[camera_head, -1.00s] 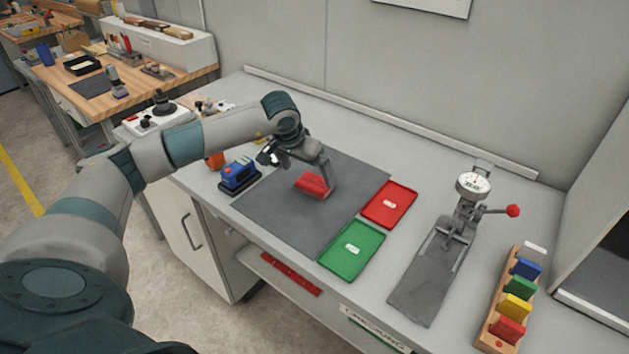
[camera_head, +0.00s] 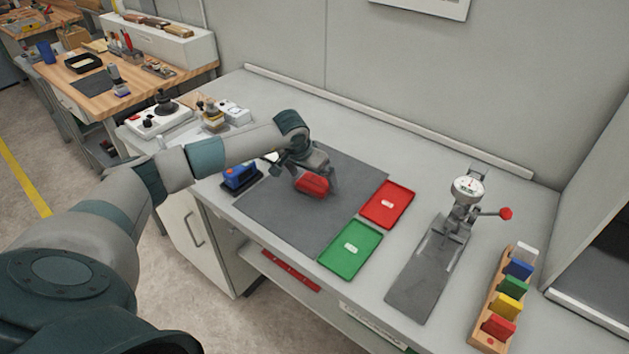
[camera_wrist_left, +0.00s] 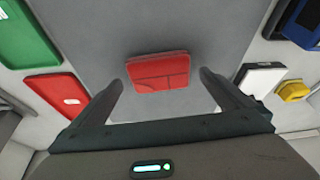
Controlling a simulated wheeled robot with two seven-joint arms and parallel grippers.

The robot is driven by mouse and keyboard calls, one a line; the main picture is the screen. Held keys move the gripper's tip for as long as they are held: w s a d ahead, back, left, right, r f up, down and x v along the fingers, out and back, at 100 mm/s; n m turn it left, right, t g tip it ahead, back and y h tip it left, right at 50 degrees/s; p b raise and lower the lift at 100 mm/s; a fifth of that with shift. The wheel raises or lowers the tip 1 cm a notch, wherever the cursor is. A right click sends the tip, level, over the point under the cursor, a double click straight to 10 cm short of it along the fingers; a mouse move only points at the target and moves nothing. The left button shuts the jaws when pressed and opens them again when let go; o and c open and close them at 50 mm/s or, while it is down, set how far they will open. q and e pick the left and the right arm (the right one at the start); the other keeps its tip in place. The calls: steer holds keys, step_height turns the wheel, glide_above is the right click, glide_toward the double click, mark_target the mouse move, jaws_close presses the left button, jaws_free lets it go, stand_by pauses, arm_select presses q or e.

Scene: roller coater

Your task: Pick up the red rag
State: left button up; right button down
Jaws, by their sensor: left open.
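The red rag (camera_head: 312,184) is a small folded pad lying on the dark grey mat (camera_head: 290,222). My left gripper (camera_head: 318,186) is over the rag, and its wrist hides part of the rag's far side in the head view. In the left wrist view the rag (camera_wrist_left: 158,72) lies ahead of and between the two spread fingers of my left gripper (camera_wrist_left: 160,85), with a gap on each side. The left gripper is open and holds nothing. My right gripper is not in view.
A red tray (camera_head: 388,204) and a green tray (camera_head: 350,249) lie right of the mat. A blue block device (camera_head: 239,175) stands at the mat's left edge. A dial gauge stand (camera_head: 467,190) and a rack of coloured blocks (camera_head: 493,316) stand further right.

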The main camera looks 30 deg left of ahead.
arm_select(q)
steer(key=shift+w+f, duration=0.15)
steer(key=shift+f, duration=0.25)
steer(key=c, duration=1.1)
steer(key=shift+r, duration=0.1)
